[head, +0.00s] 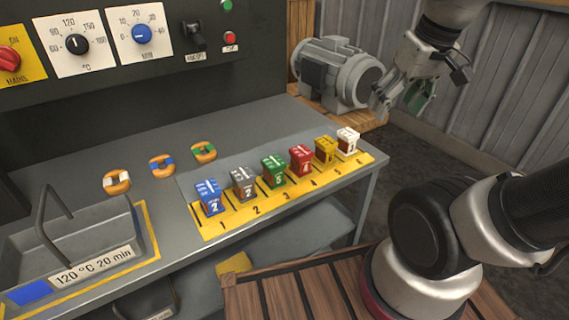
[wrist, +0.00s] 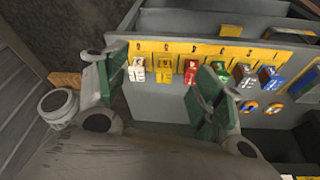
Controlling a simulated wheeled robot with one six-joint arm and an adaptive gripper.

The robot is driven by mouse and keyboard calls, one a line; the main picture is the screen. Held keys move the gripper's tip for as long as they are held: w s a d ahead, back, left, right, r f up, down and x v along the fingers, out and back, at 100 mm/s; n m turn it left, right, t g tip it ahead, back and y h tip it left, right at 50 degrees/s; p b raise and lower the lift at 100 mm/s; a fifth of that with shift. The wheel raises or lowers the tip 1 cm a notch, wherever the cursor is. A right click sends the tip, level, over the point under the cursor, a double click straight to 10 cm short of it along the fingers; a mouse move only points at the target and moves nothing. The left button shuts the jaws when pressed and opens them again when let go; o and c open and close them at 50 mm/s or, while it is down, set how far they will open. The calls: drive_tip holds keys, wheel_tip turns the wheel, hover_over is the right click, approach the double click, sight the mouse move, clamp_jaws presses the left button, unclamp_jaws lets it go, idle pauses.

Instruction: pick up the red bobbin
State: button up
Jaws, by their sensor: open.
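The red bobbin (head: 301,159) stands upright on the yellow numbered strip (head: 215,228) at the place marked 4, between a green bobbin (head: 274,170) and a yellow one (head: 326,149). My gripper (head: 400,98) is open and empty, well above and behind the right end of the row, apart from every bobbin. In the wrist view, my gripper (wrist: 164,68) has its green-padded fingers spread. The red bobbin (wrist: 190,75) shows there just left of the right finger, which may hide a little of it.
A blue (head: 210,196), a grey (head: 243,183) and a white bobbin (head: 348,140) share the strip. Orange rings (head: 162,166) lie behind on the grey bench (head: 90,185). A metal tray (head: 75,235) stands at left. A grey motor (head: 335,75) stands behind the bench's right end.

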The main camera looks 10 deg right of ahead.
drive_tip(key=w+a+f+n+g, duration=0.1)
drive_tip(key=w+a+f, duration=0.3)
drive_tip(key=w, duration=0.3)
drive_tip(key=n+g, duration=0.2)
approach(301, 162)
drive_tip(key=w+d, duration=0.1)
drive_tip(key=d, duration=0.1)
drive_tip(key=w+d, duration=0.1)
drive_tip(key=shift+w+d+f, duration=0.15)
drive_tip(key=shift+d+f, duration=0.05)
drive_tip(key=shift+d, duration=0.15)
drive_tip(key=shift+g, duration=0.3)
drive_tip(key=a+f, duration=0.1)
drive_tip(key=w+a+f, duration=0.1)
drive_tip(key=f, duration=0.1)
drive_tip(key=a+f, duration=0.1)
drive_tip(key=shift+w+f, duration=0.2)
drive_tip(key=shift+w, duration=0.15)
wheel_tip(301, 162, down, 8)
drive_tip(key=shift+s+r, duration=0.15)
drive_tip(key=shift+s, duration=0.05)
drive_tip(key=c, duration=1.3)
